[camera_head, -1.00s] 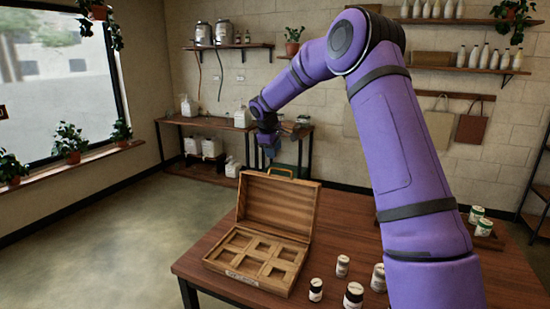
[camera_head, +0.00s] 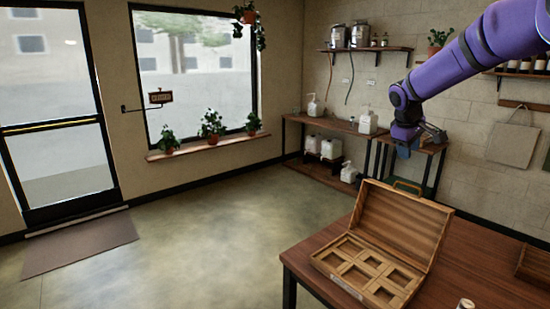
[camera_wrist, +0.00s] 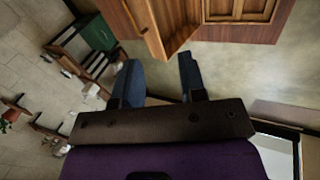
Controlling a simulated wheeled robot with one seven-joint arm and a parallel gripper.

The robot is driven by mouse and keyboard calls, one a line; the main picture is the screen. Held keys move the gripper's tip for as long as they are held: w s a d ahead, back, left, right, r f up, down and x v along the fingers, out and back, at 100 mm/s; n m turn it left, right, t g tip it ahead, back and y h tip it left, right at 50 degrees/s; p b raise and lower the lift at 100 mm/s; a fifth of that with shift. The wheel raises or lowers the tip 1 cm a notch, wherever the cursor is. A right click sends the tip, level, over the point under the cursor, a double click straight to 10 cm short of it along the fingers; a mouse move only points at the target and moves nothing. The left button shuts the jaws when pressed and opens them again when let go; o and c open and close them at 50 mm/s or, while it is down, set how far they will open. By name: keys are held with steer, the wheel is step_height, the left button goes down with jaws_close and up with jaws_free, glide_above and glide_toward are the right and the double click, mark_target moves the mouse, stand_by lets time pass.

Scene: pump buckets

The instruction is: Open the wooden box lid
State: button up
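The wooden box (camera_head: 340,285) sits on the table with its lid (camera_head: 400,222) standing open, tilted back from the compartment tray. A handle (camera_head: 407,186) shows on the lid's top edge. My gripper (camera_head: 406,153) is in the air above and behind the lid, apart from it. In the wrist view my gripper (camera_wrist: 158,66) has its two blue fingers spread with nothing between them. The lid's edge (camera_wrist: 150,28) and part of the box's compartments (camera_wrist: 238,12) show beyond the fingertips there.
The table (camera_head: 480,262) has free room right of the box. A small jar (camera_head: 465,304) shows at the bottom edge. A side table (camera_head: 345,128) with white containers stands at the wall. Open floor (camera_head: 200,220) lies to the left.

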steer(key=s+a+r+m, duration=0.1)
steer(key=s+a+r, duration=0.2)
steer(key=s, duration=0.8)
steer(key=s+a+r+m+t+y, duration=0.1)
steer(key=s+a+r+m, duration=0.1)
steer(key=s, duration=1)
steer(key=s+a+r+m+y, duration=0.1)
steer(key=s+a+r+m, duration=0.1)
steer(key=s, duration=0.9)
steer(key=shift+s+a+r+t, duration=0.3)
steer(key=shift+a+r+t, duration=0.1)
steer(key=shift+a+r, duration=0.5)
steer(key=shift+m+y, duration=0.8)
steer(key=s+f, duration=0.1)
steer(key=s, duration=0.2)
steer(key=s+a+f, duration=0.1)
steer(key=s, duration=0.1)
steer(key=s+f, duration=0.1)
steer(key=s, duration=0.2)
steer(key=shift+s+a+f, duration=0.25)
steer(key=shift+s, duration=0.1)
steer(key=shift+c, duration=0.2)
steer(key=shift+s+f, duration=0.1)
steer(key=shift+s, duration=0.1)
steer(key=c, duration=0.4)
steer(key=shift+a, duration=0.1)
jaws_close()
